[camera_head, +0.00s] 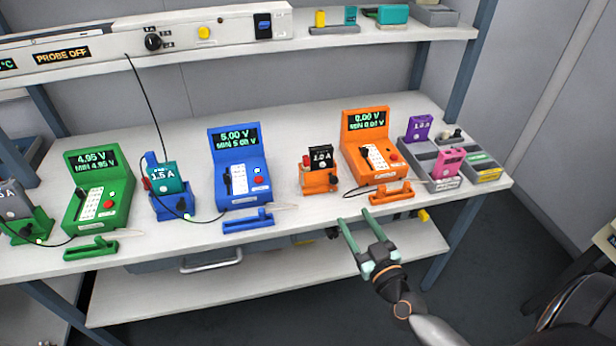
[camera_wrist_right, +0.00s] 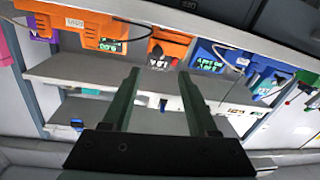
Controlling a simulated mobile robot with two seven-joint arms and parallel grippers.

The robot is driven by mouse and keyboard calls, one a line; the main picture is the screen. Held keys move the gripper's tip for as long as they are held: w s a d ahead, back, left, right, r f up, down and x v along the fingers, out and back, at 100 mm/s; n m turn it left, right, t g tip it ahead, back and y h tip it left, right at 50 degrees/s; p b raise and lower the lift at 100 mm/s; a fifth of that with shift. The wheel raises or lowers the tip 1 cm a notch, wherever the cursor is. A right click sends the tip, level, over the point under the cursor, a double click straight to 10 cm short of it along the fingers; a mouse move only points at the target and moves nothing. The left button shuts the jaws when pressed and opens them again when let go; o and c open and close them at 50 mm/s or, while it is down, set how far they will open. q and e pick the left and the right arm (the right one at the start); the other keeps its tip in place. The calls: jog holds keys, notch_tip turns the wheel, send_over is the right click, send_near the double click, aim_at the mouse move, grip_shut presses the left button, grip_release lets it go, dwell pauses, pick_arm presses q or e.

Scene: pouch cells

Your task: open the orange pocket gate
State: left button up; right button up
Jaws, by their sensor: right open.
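The orange pocket (camera_head: 319,186) stands on the bench, left of the orange meter. A black cell marked 1.0 A (camera_head: 320,158) is upright in it. A small orange part with a dark tip at the pocket's right side may be its gate; I cannot tell its position. My right gripper (camera_head: 354,216) is open and empty, in front of the bench edge, nearer than the pocket and to its right. In the right wrist view the orange pocket (camera_wrist_right: 171,37) lies beyond the two green fingers (camera_wrist_right: 158,74), apart from them. My left gripper is not in view.
The orange meter (camera_head: 374,150) reads 0.00 V; an orange rest (camera_head: 391,195) lies before it at the bench edge. A blue meter (camera_head: 240,175) and blue rest (camera_head: 248,221) are left. A grey tray (camera_head: 418,148) holds purple and pink cells. A lower shelf (camera_head: 335,262) sits below.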

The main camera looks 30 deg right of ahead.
aim_at(335, 183)
jog(key=w, duration=0.4)
jog(key=w+d, duration=0.1)
jog(key=w, duration=0.3)
jog(key=w+d, duration=0.1)
jog(key=w, duration=0.3)
jog(key=shift+w+r+b, duration=0.1)
jog(key=shift+w+b, duration=0.05)
jog(key=shift+b, duration=0.2)
grip_shut()
dwell(1.0)
